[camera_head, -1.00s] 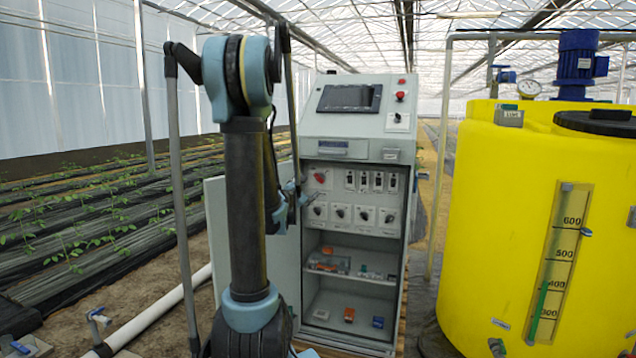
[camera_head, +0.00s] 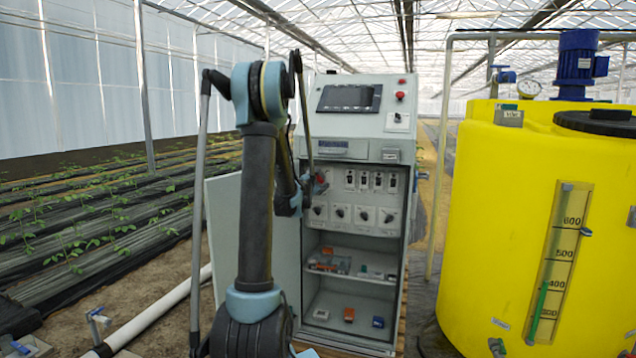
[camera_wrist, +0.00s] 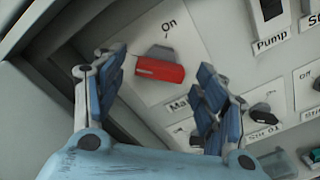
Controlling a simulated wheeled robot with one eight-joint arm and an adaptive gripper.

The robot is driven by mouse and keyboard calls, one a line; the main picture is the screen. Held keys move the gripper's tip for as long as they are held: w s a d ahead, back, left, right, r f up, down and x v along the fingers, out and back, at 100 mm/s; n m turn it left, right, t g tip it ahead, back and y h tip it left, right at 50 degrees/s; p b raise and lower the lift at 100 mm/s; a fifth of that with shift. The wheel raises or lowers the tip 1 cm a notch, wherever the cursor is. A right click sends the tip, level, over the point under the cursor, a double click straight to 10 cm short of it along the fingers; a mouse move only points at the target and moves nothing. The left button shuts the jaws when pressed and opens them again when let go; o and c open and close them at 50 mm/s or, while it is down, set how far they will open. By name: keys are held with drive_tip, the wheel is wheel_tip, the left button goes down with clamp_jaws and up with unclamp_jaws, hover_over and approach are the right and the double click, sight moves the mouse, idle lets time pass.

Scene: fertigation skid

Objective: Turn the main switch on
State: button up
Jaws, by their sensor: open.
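The main switch has a red handle (camera_wrist: 160,70) on a white plate, with "On" printed above it and a label starting "Ma" below, partly covered by a finger. In the wrist view the handle lies crosswise, not pointing at "On". My gripper (camera_wrist: 163,64) is open, with one blue finger on each side of the handle; I cannot tell whether they touch it.
Several black knobs (camera_head: 363,214) and the pump switch (camera_wrist: 271,9) sit close to the right and below. The cabinet's open door (camera_head: 226,235) stands at left, and its side wall (camera_wrist: 45,95) is near my left finger. A yellow tank (camera_head: 490,230) stands at right.

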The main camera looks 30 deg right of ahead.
drive_tip(key=shift+x, duration=1.25)
drive_tip(key=c, duration=1.1)
drive_tip(key=shift+d, duration=0.1)
